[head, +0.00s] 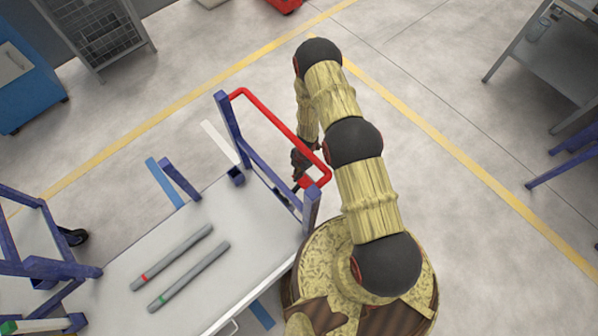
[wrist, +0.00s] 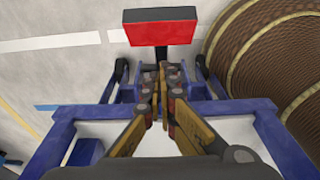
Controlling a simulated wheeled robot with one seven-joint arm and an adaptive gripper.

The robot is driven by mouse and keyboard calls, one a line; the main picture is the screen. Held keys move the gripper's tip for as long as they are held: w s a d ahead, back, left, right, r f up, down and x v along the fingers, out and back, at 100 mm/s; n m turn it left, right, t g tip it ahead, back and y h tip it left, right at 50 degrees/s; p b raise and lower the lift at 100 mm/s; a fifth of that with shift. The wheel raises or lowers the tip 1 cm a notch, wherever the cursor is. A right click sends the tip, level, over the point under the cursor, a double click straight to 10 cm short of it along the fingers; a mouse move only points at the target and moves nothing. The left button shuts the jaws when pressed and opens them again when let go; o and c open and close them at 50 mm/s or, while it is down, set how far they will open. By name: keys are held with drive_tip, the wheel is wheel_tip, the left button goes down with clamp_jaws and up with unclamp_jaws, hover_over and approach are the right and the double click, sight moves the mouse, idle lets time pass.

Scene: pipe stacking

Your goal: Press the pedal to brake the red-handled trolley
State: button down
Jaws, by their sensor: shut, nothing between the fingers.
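The trolley with the red handle (head: 278,121) has blue posts and a pale deck (head: 245,262). In the head view my gripper (head: 297,186) reaches down beside the trolley's handle end, partly hidden by the handle and arm. In the wrist view the red pedal (wrist: 160,30) is a flat red block with a dark edge, at the upper middle. My gripper (wrist: 162,72) is shut and empty, its tips pointing toward the pedal and just below it in the picture. I cannot tell whether they touch. The trolley's blue frame (wrist: 60,130) spans the lower wrist view.
Two grey pipes, one red-banded (head: 172,257) and one green-banded (head: 190,276), lie on the deck. Another blue-framed trolley (head: 40,268) stands at left. A blue cabinet (head: 25,85) and a grey table (head: 548,65) stand farther off. Floor beyond the handle is clear.

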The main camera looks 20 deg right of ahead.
drive_tip(key=b, duration=0.1)
hover_over(299, 183)
wheel_tip(299, 183, down, 4)
drive_tip(key=shift+s+a+f, duration=0.1)
drive_tip(key=shift+s+f, duration=0.05)
drive_tip(key=shift+w+d+f, duration=0.2)
drive_tip(key=shift+d+f, duration=0.25)
drive_tip(key=shift+f, duration=0.2)
drive_tip(key=shift+d+f, duration=0.1)
